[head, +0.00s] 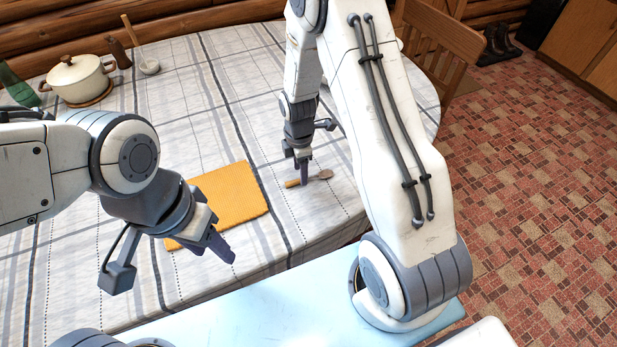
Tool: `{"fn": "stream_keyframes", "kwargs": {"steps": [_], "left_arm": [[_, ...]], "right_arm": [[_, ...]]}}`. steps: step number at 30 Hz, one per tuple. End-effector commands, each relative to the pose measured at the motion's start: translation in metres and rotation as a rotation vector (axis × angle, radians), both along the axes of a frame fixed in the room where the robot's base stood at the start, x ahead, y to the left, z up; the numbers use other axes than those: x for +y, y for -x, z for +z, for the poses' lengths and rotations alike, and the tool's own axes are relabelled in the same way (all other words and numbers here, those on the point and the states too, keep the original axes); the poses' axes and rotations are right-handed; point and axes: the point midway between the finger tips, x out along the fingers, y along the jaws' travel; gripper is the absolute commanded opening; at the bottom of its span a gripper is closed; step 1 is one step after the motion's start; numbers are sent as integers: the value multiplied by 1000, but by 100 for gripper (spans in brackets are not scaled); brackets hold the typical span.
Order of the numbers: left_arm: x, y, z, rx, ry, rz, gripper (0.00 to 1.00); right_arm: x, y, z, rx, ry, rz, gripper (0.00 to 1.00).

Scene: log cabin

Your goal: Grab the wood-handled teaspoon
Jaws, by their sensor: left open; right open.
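A small wood-handled teaspoon (325,174) lies on the tablecloth to the right of the orange mat. Its handle (291,183) points left and its bowl end points right. My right gripper (304,181) points down over the middle of the spoon and hides part of it. The fingers look close to the spoon, but I cannot tell whether they touch it. My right gripper is open. My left gripper (222,246) is open and empty over the front edge of the orange mat, well left of the spoon.
The orange mat (229,191) lies on the cloth-covered round table (215,70). A wooden chair (438,45) is behind the table.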

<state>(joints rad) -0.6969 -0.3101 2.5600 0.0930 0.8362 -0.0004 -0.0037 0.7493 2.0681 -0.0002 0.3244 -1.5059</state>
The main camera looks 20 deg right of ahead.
Motion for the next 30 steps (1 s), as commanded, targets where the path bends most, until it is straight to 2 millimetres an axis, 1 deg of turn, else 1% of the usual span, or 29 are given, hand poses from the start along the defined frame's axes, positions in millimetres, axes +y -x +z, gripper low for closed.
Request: {"fn": "stream_keyframes", "kwargs": {"steps": [1, 3, 6, 14, 17, 18, 19, 30], "left_arm": [[0, 0, 3, 0, 0, 0, 50], [0, 0, 3, 0, 0, 0, 50], [0, 0, 4, 0, 0, 0, 50], [0, 0, 3, 0, 0, 0, 50], [0, 0, 3, 0, 0, 0, 50], [0, 0, 3, 0, 0, 0, 50], [0, 0, 3, 0, 0, 0, 50], [0, 0, 3, 0, 0, 0, 50]], "right_arm": [[1, 1, -8, 4, 0, 0, 56], [1, 0, -18, 4, 0, 0, 56], [0, 0, -27, 1, 0, 0, 56], [1, -1, -29, -1, 0, 0, 56], [1, 0, -29, -1, 0, 0, 22], [1, 0, -29, -1, 0, 0, 7], [1, 0, -29, -1, 0, 0, 0], [1, -1, -27, -1, 0, 0, 0]]}}
